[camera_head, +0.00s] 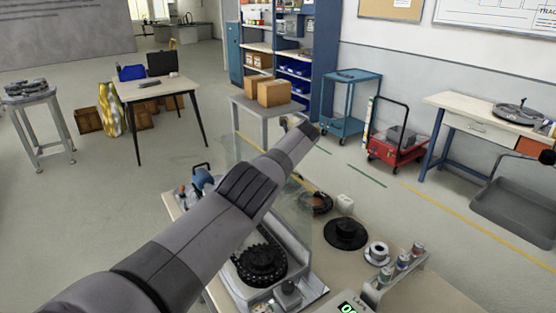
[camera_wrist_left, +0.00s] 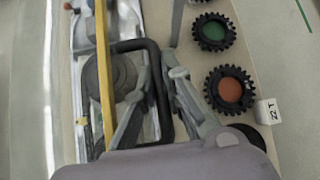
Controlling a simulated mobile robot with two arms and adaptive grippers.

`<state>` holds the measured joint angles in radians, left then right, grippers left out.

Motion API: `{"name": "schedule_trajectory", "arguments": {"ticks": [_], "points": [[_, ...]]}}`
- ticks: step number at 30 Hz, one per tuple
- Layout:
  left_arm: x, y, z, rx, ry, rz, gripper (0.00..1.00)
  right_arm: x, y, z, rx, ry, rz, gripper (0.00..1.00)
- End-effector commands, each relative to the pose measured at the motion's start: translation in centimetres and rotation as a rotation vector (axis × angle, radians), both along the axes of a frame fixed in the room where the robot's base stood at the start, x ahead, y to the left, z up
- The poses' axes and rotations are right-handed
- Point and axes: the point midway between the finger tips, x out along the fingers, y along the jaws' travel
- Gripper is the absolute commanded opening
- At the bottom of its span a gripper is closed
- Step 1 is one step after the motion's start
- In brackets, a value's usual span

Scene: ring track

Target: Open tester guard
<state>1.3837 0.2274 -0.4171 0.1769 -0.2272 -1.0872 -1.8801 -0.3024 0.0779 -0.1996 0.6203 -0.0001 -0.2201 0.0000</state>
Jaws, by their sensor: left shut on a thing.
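The tester (camera_head: 300,292) stands on the bench at the bottom centre of the head view, with a black toothed wheel (camera_head: 262,262) in it. Its clear guard (camera_head: 298,215) shows as a faint see-through pane behind my left arm; its exact angle is hard to tell. In the left wrist view, the guard's black handle (camera_wrist_left: 152,50) lies between the fingers of my left gripper (camera_wrist_left: 157,80), which is shut on it. A yellow bar (camera_wrist_left: 103,70) runs beside the handle. In the head view my left arm crosses the tester and the gripper's fingers cannot be made out. My right gripper is not in view.
A black disc (camera_head: 346,233), a white spool (camera_head: 377,252) and small cans (camera_head: 403,262) stand on the bench right of the tester. The wrist view shows toothed wheels with green (camera_wrist_left: 214,31) and orange (camera_wrist_left: 230,88) centres near the handle. Open floor lies beyond the bench.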

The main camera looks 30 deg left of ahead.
Motion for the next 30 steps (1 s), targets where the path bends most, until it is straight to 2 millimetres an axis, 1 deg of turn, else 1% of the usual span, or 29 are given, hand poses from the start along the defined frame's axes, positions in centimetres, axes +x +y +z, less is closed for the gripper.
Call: {"name": "schedule_trajectory", "arguments": {"ticks": [2,3,6,13,16,19,25,30], "points": [[-0.1,0.0,-0.2,-0.004,0.002,0.003,0.0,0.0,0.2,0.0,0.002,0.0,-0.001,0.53],[-0.1,0.0,-0.2,-0.004,0.002,0.003,0.11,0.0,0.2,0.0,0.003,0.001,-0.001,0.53],[-0.1,0.0,-0.2,-0.004,0.002,0.003,0.17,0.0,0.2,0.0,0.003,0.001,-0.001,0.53],[0.0,0.0,-0.1,-0.002,0.001,0.001,0.18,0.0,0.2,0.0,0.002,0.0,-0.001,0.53],[0.0,0.0,0.0,-0.002,0.0,0.0,0.18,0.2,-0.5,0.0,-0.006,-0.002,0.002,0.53],[0.0,-0.1,0.0,-0.001,0.0,0.001,0.18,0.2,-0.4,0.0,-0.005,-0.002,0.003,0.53],[-0.1,-0.7,0.8,0.0,-0.002,0.001,0.18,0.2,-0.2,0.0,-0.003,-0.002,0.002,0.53],[-0.6,-1.4,1.5,-0.001,-0.003,0.0,0.18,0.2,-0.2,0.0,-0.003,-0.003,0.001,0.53]]}}
